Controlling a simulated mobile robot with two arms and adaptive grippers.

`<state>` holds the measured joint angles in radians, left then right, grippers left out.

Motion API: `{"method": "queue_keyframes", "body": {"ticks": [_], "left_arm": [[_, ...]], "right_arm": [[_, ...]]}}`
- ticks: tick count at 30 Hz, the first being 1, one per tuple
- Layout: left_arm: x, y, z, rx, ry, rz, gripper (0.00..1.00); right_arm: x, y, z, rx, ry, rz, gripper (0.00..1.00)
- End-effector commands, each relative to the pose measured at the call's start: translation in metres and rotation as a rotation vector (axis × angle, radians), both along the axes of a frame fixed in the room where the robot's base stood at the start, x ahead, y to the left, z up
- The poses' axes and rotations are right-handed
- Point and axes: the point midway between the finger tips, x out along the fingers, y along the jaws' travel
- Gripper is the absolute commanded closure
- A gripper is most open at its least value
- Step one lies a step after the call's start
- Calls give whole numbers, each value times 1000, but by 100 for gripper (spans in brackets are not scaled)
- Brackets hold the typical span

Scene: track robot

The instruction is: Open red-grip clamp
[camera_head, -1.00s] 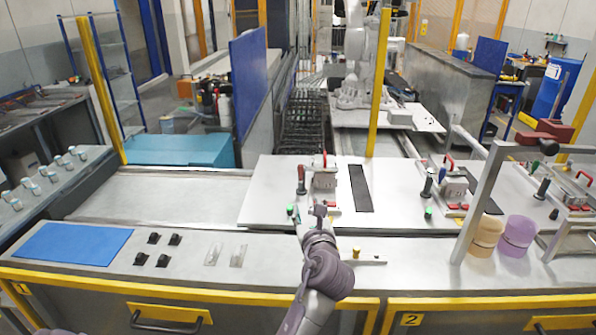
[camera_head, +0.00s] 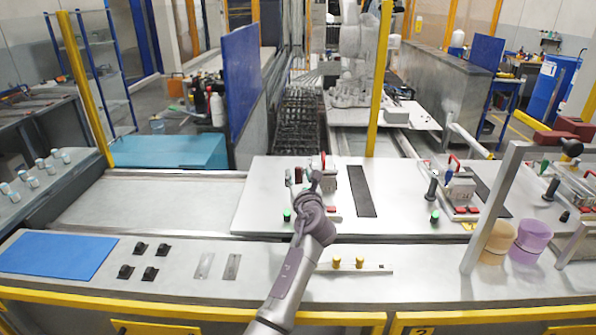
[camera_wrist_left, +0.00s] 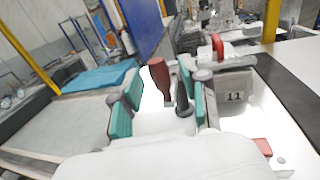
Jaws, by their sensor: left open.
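The clamp's dark red grip (camera_wrist_left: 160,78) stands upright in the left wrist view, between the two teal fingers of my open left gripper (camera_wrist_left: 160,98). The grip appears beyond the fingertips, and I cannot tell whether either finger touches it. A black upright part (camera_wrist_left: 183,100) stands just right of it, close to the right finger. In the head view my left gripper (camera_head: 314,182) is over the fixture on the light plate, at the red grip (camera_head: 298,174), and partly covers the clamp. My right gripper is not in view.
A metal block marked 11 (camera_wrist_left: 233,90) with a bright red handle (camera_wrist_left: 217,45) stands right of the clamp. A green button (camera_head: 287,215) is on the plate nearby. A similar fixture (camera_head: 459,188) stands to the right. The blue mat (camera_head: 62,254) is bare.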

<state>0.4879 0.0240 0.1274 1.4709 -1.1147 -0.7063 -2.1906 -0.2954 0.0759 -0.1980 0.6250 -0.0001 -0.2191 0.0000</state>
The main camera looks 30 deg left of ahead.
Motion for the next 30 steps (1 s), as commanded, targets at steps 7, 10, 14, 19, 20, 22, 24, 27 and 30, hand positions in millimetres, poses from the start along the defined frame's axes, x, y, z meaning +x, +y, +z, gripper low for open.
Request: {"method": "queue_keyframes", "body": {"ticks": [7, 10, 14, 19, 20, 22, 24, 27, 30], "left_arm": [[13, 12, 0, 1, 1, 0, 55], [14, 13, 0, 0, 0, 0, 55], [14, 13, 0, 0, 0, 0, 55], [13, 12, 0, 0, 0, 0, 79], [13, 12, 0, 0, 0, 0, 84], [13, 12, 0, 0, 0, 0, 96], [13, 12, 0, 0, 0, 0, 100], [13, 12, -1, 0, 0, 0, 100], [13, 12, -1, -1, 1, 0, 100]], "right_arm": [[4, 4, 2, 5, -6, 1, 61], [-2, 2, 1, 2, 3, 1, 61], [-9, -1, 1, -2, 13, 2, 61], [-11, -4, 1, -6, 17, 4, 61], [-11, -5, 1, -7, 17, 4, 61], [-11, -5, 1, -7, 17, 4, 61], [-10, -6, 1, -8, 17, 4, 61], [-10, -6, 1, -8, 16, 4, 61], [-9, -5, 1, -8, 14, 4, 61]]}}
